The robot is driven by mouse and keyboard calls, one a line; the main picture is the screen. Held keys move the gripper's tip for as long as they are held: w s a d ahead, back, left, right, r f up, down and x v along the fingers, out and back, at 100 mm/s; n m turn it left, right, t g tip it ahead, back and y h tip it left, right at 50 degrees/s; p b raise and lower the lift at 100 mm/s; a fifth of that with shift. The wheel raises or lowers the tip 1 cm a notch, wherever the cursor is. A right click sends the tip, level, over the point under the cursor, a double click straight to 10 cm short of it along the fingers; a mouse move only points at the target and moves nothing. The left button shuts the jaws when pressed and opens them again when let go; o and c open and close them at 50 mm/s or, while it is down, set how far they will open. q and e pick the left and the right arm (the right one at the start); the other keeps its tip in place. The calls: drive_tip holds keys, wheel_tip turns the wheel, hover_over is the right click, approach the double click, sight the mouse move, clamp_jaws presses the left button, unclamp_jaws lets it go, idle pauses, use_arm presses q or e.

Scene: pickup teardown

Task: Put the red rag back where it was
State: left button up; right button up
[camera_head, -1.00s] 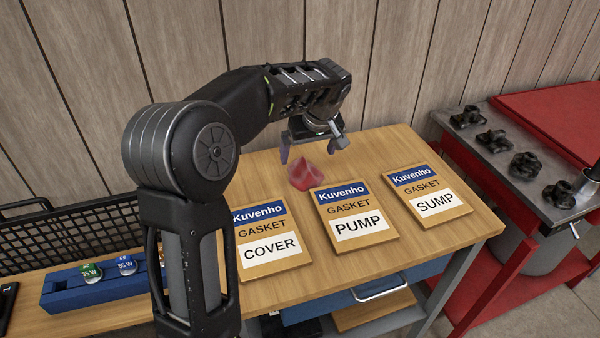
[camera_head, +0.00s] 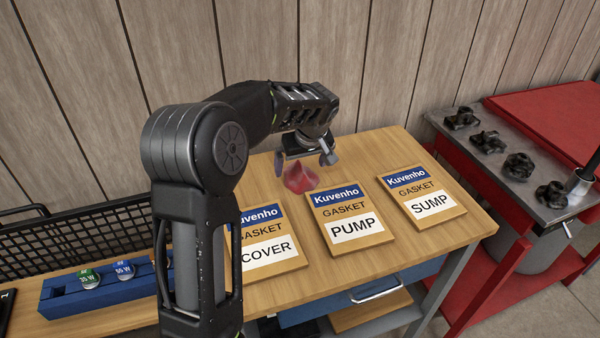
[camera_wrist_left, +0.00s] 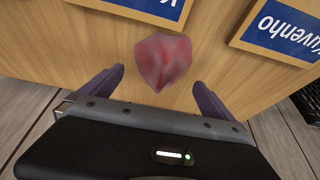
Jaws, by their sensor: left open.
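The red rag (camera_head: 299,178) lies crumpled on the wooden bench top, just behind the PUMP gasket pack (camera_head: 348,217). In the left wrist view the rag (camera_wrist_left: 162,60) is ahead of the two fingers, centred between their lines and apart from both. My left gripper (camera_head: 304,162) is open and empty, above and just behind the rag in the head view. Its open fingers also show in the left wrist view (camera_wrist_left: 158,88). My right gripper is not in view.
The COVER pack (camera_head: 264,250) and SUMP pack (camera_head: 421,196) lie either side of the PUMP pack. A blue holder (camera_head: 62,297) with round cans is at the left. A red cart (camera_head: 560,115) with dark parts stands right. The bench's back right is clear.

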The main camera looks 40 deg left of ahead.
sight(300, 165)
use_arm(q)
drive_tip(key=shift+x, duration=1.4)
drive_tip(key=c, duration=1.5)
wheel_tip(300, 165, up, 10)
drive_tip(key=shift+r+b, duration=0.1)
drive_tip(key=shift+b, duration=0.3)
drive_tip(key=shift+c, duration=0.2)
